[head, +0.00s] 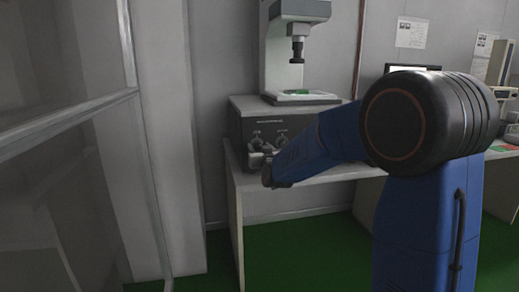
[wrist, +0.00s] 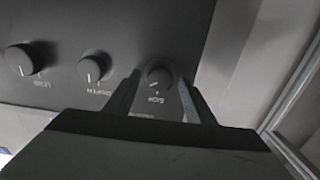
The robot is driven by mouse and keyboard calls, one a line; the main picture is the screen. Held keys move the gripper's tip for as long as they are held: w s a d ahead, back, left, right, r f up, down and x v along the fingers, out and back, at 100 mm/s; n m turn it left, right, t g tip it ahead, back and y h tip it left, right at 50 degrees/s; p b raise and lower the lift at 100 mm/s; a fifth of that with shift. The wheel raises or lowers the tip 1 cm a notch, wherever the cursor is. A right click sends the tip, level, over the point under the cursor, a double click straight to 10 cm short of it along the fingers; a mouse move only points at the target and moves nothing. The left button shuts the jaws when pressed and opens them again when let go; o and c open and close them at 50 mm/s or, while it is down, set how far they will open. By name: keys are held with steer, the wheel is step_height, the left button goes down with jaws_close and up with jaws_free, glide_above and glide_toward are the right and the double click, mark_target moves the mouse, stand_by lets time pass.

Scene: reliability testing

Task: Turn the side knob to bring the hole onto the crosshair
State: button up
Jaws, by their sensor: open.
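The control box (head: 250,118) stands on the table below the microscope, with round dark knobs on its front. In the wrist view, my gripper (wrist: 158,82) is open, with one finger on each side of the rightmost knob (wrist: 160,77). I cannot tell whether the fingers touch it. Two more knobs, the middle one (wrist: 91,69) and the left one (wrist: 20,59), lie outside the fingers. The labels look upside down and are hard to read. In the head view, my gripper (head: 262,160) is at the box's front.
The microscope (head: 297,30) stands on top of the box. The white table (head: 335,174) extends right behind my arm. A partly hidden screen (head: 413,68) is at the back right. A glass-panelled frame (head: 134,130) stands at the left. Green floor is open below.

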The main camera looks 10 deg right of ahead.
steer(key=c, duration=1.1)
steer(key=shift+o, duration=0.2)
steer(key=shift+n, duration=0.3)
steer(key=n, duration=1)
steer(key=shift+n, duration=0.3)
steer(key=o, duration=1.1)
steer(key=shift+c, duration=0.2)
